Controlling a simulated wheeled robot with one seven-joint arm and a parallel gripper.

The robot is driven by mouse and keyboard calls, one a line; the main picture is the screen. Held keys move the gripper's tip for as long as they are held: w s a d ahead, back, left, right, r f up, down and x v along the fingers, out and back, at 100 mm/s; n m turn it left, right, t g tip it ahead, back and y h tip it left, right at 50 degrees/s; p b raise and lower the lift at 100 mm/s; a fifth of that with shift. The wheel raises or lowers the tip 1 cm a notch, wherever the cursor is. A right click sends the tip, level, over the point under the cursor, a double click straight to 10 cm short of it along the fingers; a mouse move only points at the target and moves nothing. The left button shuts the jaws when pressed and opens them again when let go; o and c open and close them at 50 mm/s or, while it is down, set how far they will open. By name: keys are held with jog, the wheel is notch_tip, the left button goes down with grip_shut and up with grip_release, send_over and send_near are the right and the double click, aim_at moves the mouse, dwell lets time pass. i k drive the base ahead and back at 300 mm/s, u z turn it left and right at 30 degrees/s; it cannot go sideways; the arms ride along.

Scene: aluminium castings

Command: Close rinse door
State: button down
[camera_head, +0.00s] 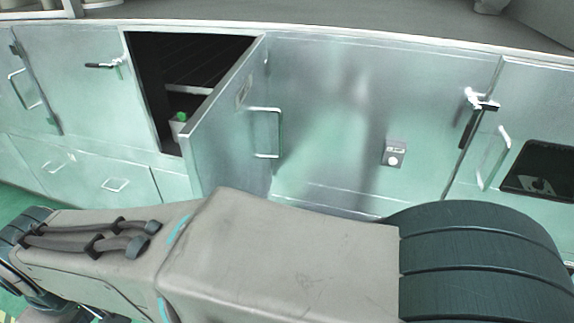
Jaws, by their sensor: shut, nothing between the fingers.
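A metal cabinet door (222,130) stands open in the head view, swung out toward me from the cabinet front. To its left is a dark cabinet opening (200,60), with a shelf and a container with a green top (180,122) inside. A small plate on the door is too small to read, so I cannot tell whether it names rinse. A bar handle (278,135) shows at the door's right side; I cannot tell which panel bears it. My arm crosses the bottom of the view and hides the door's lower part. My gripper is not in view.
A wide closed panel (330,100) with a small grey box (395,153) lies right of the door. A lever latch (478,105), another handle (494,158) and a dark window (540,170) are farther right. Closed doors and drawers (85,165) lie left. A worktop runs above.

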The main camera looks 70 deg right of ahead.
aim_at(226, 142)
jog(key=k, duration=0.9)
jog(key=z, duration=1.45)
jog(key=i, duration=0.5)
jog(key=z, duration=0.5)
jog(key=k, duration=0.75)
jog(key=u, duration=0.2)
